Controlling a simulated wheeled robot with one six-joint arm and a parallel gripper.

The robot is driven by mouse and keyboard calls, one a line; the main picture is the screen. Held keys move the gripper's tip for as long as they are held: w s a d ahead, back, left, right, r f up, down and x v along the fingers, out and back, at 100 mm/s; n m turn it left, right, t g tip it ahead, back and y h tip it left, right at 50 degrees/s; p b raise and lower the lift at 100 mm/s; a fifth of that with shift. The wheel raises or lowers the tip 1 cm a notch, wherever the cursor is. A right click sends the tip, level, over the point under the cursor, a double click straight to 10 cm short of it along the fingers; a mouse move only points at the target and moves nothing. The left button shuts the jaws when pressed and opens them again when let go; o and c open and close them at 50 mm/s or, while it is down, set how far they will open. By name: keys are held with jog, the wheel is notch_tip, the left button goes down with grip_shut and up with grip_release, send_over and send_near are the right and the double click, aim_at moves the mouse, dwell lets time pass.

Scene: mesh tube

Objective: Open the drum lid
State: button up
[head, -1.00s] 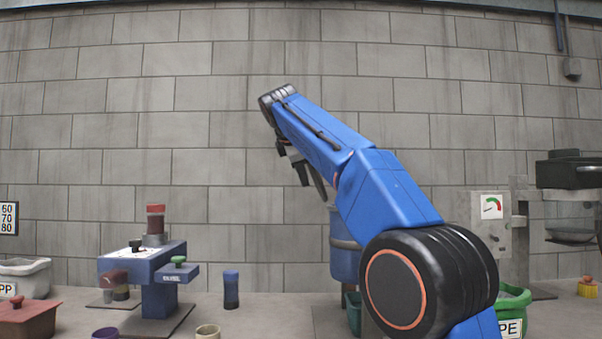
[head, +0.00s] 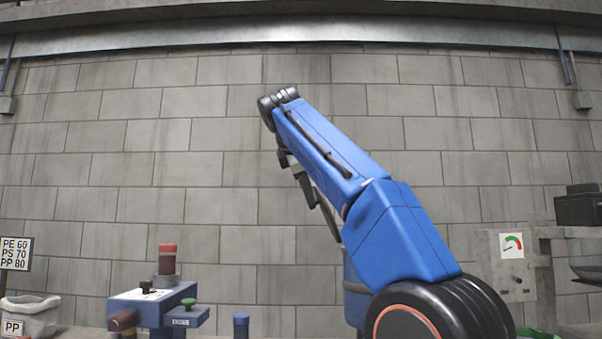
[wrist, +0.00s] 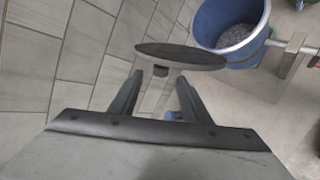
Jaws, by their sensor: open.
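The blue drum (wrist: 231,32) stands at the upper right of the wrist view. Its mouth is uncovered and grey granules show inside. A dark round lid (wrist: 183,55) with a small knob (wrist: 160,71) under it in the picture is at the upper middle, left of the drum's mouth and partly overlapping its rim in view. What holds the lid up is not clear. My gripper (wrist: 157,80) is open, with the knob near and between its fingertips; I cannot tell if they touch. In the head view, my gripper (head: 321,203) is above the drum (head: 354,293), which my arm mostly hides.
A blue press-like stand (head: 150,308) with red and green knobs is at the lower left. A gauge panel (head: 511,254) is at the right, beside a dark box (head: 580,206). A sign (head: 15,254) stands at the far left. The block wall (head: 230,180) is behind.

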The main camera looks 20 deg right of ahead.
jog(key=v, duration=0.6)
jog(key=shift+s+r, duration=0.1)
jog(key=shift+s, duration=0.05)
jog(key=shift+a, duration=0.1)
dwell(0.3)
